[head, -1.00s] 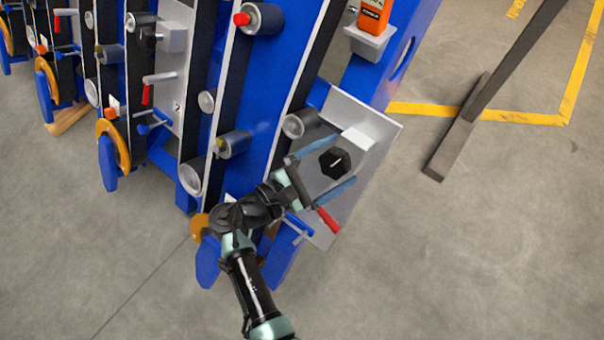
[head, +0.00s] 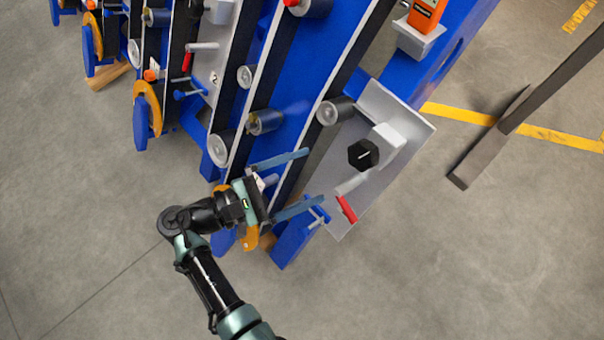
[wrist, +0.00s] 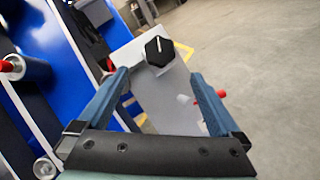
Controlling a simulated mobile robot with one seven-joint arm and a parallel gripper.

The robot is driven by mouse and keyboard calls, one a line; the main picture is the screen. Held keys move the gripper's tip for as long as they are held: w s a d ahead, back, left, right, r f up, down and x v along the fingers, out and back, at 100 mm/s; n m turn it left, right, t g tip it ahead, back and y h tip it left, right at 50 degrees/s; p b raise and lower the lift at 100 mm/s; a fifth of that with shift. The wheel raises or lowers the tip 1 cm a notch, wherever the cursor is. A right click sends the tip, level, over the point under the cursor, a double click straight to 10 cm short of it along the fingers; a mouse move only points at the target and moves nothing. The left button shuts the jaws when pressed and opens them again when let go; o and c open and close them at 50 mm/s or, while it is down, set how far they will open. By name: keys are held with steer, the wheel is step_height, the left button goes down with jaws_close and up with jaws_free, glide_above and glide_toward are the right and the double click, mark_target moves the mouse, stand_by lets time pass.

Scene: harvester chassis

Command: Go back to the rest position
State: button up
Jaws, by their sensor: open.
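My gripper (head: 306,179) is open and empty, with its two blue fingers apart, in front of the blue harvester chassis (head: 305,75). The black hexagonal knob (head: 363,154) on the grey panel (head: 405,118) lies beyond the fingertips, to the right in the head view, and nothing touches it. In the wrist view the fingers (wrist: 163,85) spread wide, with the knob (wrist: 159,50) beyond and between their tips.
A red-handled lever (head: 346,208) is on the panel near the lower finger. An orange device (head: 425,15) sits in a grey holder above the panel. A dark post foot (head: 478,160) stands on the floor at right. The floor at lower right is clear.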

stand_by(0.4)
steer(key=w+a+r+m+t+y, duration=0.2)
steer(key=w+r+m+t+y, duration=0.45)
steer(key=w+r, duration=0.7)
steer(key=w+a+r+m+t+y, duration=0.1)
steer(key=w+r+m+t+y, duration=0.2)
steer(key=r, duration=0.8)
step_height(320, 180, up, 19)
steer(key=s+m+t+y, duration=0.3)
steer(key=m+t+y, duration=0.1)
steer(key=t, duration=0.1)
steer(key=s+d+r+m+t+y+p, duration=0.15)
steer(key=s+r+t, duration=0.25)
steer(key=s+r, duration=0.45)
steer(key=s+r+m+t+y+p, duration=0.1)
steer(key=s+r+t+p, duration=0.3)
steer(key=r, duration=0.7)
step_height(320, 180, up, 16)
steer(key=p, duration=1.4)
steer(key=shift+s+a+r+g+p, duration=0.2)
steer(key=shift+s+a+g+p, duration=0.1)
steer(key=shift+g+p, duration=0.15)
